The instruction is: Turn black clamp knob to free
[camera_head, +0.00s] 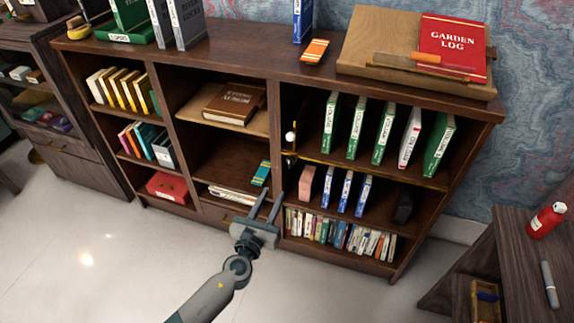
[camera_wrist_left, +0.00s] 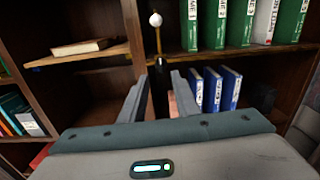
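A slim brass rod with a white ball on top (camera_wrist_left: 156,20) stands at the shelf's middle divider in the left wrist view. A small black piece (camera_wrist_left: 159,66), perhaps the clamp knob, sits at the rod's lower end, with a dark upright below it. My left gripper (camera_head: 268,194) is open and empty, in front of the lower shelves and below the rod. In the wrist view its fingers (camera_wrist_left: 160,80) stand apart on either side of the dark upright. My right gripper is not in view.
The dark bookcase (camera_head: 250,50) holds green binders (camera_head: 357,130), blue-and-white books (camera_head: 345,192) and a row of small books (camera_head: 335,235). A wooden stand (camera_head: 372,40) with a red book (camera_head: 452,47) is on top. The floor (camera_head: 90,255) in front is clear.

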